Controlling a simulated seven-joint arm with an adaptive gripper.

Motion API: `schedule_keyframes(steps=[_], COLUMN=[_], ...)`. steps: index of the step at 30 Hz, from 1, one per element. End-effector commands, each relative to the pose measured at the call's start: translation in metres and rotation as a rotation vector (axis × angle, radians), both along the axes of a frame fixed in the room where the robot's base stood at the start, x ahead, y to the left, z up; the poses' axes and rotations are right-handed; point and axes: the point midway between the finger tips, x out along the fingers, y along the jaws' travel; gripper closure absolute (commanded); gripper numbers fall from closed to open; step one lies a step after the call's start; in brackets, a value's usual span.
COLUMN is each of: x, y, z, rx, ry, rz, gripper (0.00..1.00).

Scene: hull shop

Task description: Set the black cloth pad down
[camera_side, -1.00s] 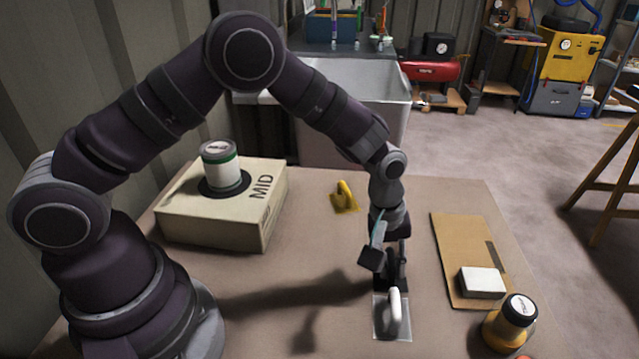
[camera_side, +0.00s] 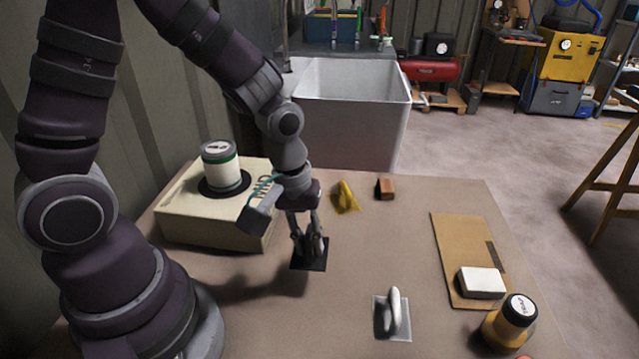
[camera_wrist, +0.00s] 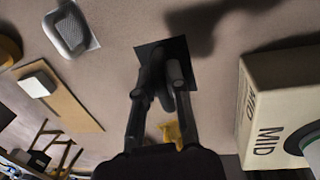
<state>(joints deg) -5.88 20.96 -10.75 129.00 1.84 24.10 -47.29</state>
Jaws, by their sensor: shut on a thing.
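The black cloth pad (camera_side: 312,265) is a flat dark square under my gripper (camera_side: 310,245), left of the table's middle in the side view. My gripper is shut on the pad's raised middle part. In the wrist view the pad (camera_wrist: 184,54) spreads out beyond the fingertips (camera_wrist: 158,84), which cover its centre. The pad looks level and low over the table. I cannot tell whether its underside touches the surface.
A box marked MID (camera_side: 215,225) carries a tin (camera_side: 222,168) left of the pad. A yellow tool (camera_side: 346,200) and a brown block (camera_side: 385,189) lie behind. A plate with a pale handle (camera_side: 393,315) lies in front. Cardboard (camera_side: 455,245) lies right. Table around the pad is clear.

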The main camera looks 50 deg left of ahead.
Motion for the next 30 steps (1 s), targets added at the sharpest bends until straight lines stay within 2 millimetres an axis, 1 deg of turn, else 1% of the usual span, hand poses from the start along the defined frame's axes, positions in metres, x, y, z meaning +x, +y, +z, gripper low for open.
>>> schedule_keyframes(steps=[9,16,20,25,30], x=[0.079,0.124,0.141,0.151,0.151], y=[-0.013,-0.02,-0.023,-0.024,-0.024], z=[-0.009,-0.014,-0.015,-0.016,-0.046], rx=[-0.002,-0.001,0.0,0.0,0.0], ry=[0.001,0.003,0.003,0.003,0.006], rz=[-0.002,-0.002,-0.001,-0.001,-0.002], gripper=[1.0,1.0,1.0,1.0,1.0])
